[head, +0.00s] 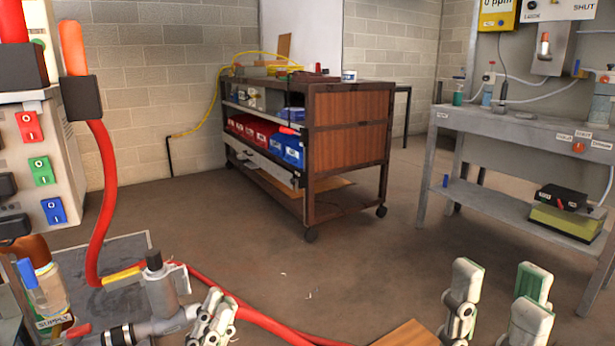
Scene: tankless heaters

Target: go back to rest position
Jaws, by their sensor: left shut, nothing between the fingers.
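My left gripper (219,302) is low in the head view, left of the middle, with its fingers together and nothing seen between them. It is close to the grey valve fitting (162,290) and the red hose (255,316); I cannot tell whether it touches them. My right gripper (497,290) is at the bottom right, fingers pointing up and spread wide apart, with nothing between them. The lower parts of both grippers are cut off by the bottom edge.
A wheeled wooden cart (346,141) with red and blue bins stands at the back middle. A grey workbench (520,127) stands at the right. A panel with coloured switches (42,171) is at the left.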

